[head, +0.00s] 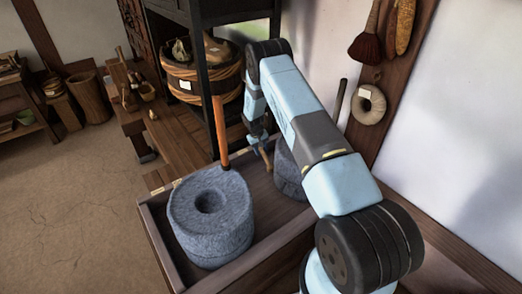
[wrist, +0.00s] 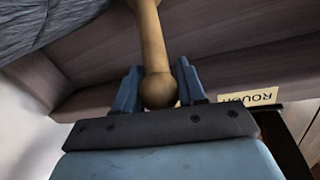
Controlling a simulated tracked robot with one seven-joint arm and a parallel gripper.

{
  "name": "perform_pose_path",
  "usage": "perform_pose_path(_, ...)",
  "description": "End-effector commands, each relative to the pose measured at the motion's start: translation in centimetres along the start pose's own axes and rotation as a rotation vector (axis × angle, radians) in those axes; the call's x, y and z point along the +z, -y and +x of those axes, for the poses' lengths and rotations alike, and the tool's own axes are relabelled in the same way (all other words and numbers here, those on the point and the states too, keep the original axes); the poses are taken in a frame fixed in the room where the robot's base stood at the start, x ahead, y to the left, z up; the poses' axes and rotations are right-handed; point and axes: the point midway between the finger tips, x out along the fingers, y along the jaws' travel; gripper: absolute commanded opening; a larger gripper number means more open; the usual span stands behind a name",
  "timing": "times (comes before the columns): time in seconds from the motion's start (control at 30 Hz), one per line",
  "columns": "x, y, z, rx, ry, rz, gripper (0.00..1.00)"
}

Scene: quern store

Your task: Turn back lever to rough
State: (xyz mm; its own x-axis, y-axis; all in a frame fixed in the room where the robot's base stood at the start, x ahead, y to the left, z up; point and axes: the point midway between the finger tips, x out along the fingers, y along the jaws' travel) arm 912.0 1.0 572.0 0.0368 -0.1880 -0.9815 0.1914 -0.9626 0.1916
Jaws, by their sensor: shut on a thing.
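The back lever is a pale wooden rod with a round knob (wrist: 160,90), seen in the wrist view between the two blue fingers of my gripper (wrist: 158,88). My gripper is shut on the knob. In the head view, my gripper (head: 257,141) is at the far side of the tray, and a short part of the lever (head: 266,156) shows below it. A cream label reading ROUGH (wrist: 248,97) appears upside down just right of the fingers in the wrist view. The lever's base is hidden.
A round grey quern stone (head: 210,215) with a central hole stands in the wooden tray (head: 272,268). A second stone (head: 289,175) is partly hidden behind my arm. A basket (head: 184,84) sits behind, by a dark post.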

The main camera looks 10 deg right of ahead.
Motion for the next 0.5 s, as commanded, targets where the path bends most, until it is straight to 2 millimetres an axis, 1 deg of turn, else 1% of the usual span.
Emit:
perform_pose_path(0.27,0.04,0.13,-0.04,0.0,-0.002,-0.013,0.0)
perform_pose_path(0.5,0.28,0.83,-0.2,0.0,-0.02,-0.106,0.0)
